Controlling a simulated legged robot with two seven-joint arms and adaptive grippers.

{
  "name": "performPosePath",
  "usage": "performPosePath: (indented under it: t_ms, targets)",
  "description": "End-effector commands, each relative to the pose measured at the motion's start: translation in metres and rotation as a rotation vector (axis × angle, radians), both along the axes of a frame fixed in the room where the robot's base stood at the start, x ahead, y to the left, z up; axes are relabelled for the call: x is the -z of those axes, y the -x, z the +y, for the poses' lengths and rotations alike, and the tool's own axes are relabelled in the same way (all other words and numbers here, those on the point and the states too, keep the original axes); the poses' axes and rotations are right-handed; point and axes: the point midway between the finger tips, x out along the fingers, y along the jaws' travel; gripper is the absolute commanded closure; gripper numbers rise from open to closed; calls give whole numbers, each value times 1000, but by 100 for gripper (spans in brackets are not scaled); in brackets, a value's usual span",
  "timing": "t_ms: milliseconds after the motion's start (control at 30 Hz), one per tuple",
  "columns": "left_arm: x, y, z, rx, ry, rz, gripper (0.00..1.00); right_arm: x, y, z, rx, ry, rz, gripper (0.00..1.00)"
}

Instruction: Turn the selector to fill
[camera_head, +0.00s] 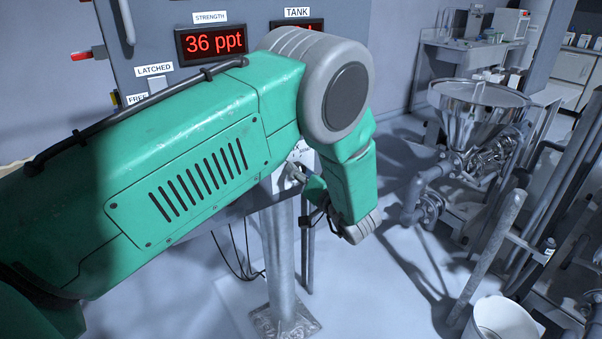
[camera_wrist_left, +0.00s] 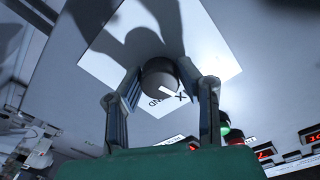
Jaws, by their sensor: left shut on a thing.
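The selector is a dark round knob (camera_wrist_left: 160,76) on a white plate (camera_wrist_left: 208,60) with black lettering, partly hidden. My left gripper (camera_wrist_left: 160,85) has one finger on each side of the knob and is shut on it. In the head view my left gripper (camera_head: 299,176) is small and partly hidden by my green arm. It is at a pale plate (camera_head: 302,153) on top of a grey post (camera_head: 278,250). My right gripper is not in view.
A panel behind my arm has a red STRENGTH display (camera_head: 212,42) reading 36 ppt and a partly hidden TANK display (camera_head: 297,24). A green button (camera_wrist_left: 226,130) is near the knob. A steel hopper (camera_head: 474,112) and pipes stand right. A white bucket (camera_head: 504,320) is at lower right.

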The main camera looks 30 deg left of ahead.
Motion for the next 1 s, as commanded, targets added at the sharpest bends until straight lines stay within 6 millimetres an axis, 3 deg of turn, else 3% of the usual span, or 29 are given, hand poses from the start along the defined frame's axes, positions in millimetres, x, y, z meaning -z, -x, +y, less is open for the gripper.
performPosePath:
  t_ms: [500, 1000]
  targets:
    - [5, 0, 0, 1, 162, -370, 99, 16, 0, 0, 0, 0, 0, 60]
    - [5, -1, -1, 2, 217, -500, 98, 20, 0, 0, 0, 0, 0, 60]
